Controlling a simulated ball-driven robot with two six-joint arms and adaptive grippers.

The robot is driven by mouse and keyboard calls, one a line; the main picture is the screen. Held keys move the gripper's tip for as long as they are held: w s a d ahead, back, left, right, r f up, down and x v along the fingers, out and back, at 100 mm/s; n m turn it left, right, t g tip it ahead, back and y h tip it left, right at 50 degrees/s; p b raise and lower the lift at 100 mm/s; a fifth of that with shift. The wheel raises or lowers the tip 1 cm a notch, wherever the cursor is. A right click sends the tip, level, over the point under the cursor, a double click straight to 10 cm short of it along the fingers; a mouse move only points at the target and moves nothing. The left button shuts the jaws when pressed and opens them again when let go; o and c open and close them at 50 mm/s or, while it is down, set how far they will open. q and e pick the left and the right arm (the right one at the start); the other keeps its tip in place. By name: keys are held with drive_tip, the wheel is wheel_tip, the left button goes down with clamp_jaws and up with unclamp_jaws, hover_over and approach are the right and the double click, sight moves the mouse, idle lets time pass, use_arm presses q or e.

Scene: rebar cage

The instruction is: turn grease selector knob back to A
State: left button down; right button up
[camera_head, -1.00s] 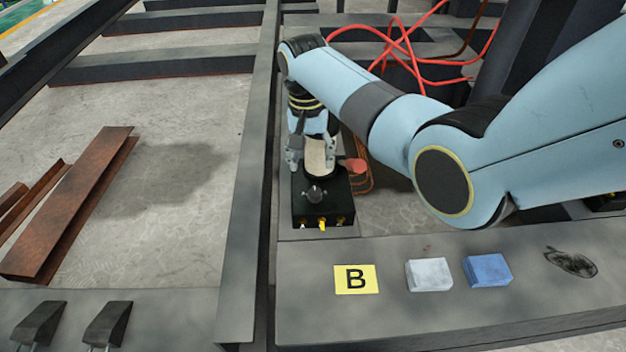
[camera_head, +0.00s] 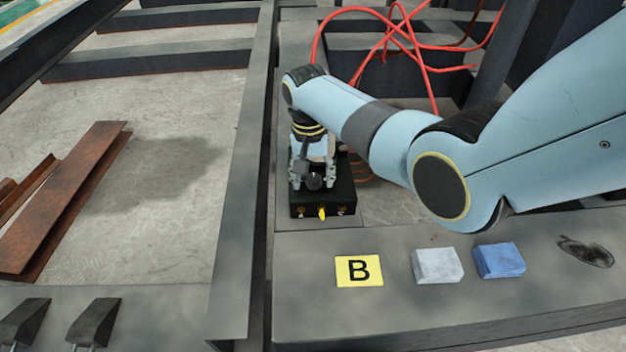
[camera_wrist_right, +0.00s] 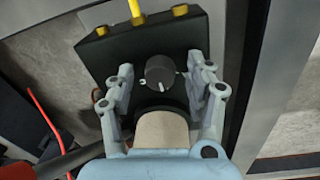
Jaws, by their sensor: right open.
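The grease selector knob (camera_head: 314,182) is a dark round knob on the black box (camera_head: 326,205). In the right wrist view the knob (camera_wrist_right: 160,73) shows a short white mark on its near edge, with small white marks on the box beside it. My right gripper (camera_head: 312,179) is open, with one finger on each side of the knob. In the wrist view the fingers of the right gripper (camera_wrist_right: 158,82) stand apart from the knob, with gaps on both sides. The letters at the marks are too small to read. My left gripper is not in view.
Yellow fittings (camera_head: 322,213) stick out of the box's near side. A yellow card marked B (camera_head: 359,271), a white block (camera_head: 437,265) and a blue block (camera_head: 499,260) lie on the near beam. Red hoses (camera_head: 420,60) loop behind my right arm. A steel beam (camera_head: 240,200) runs left of the box.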

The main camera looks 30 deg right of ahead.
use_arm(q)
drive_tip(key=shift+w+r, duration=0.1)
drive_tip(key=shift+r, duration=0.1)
use_arm(e)
drive_tip(key=shift+f, duration=0.1)
clamp_jaws()
use_arm(q)
drive_tip(key=shift+p, duration=0.3)
use_arm(e)
drive_tip(key=shift+n, duration=0.3)
drive_tip(key=n+p, duration=0.3)
drive_tip(key=n, duration=0.3)
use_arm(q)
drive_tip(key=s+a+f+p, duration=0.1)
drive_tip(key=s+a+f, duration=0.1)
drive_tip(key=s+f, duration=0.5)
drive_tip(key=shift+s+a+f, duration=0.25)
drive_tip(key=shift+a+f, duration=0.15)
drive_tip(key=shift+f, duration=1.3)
use_arm(e)
drive_tip(key=shift+n, duration=1.2)
drive_tip(key=shift+s, duration=0.1)
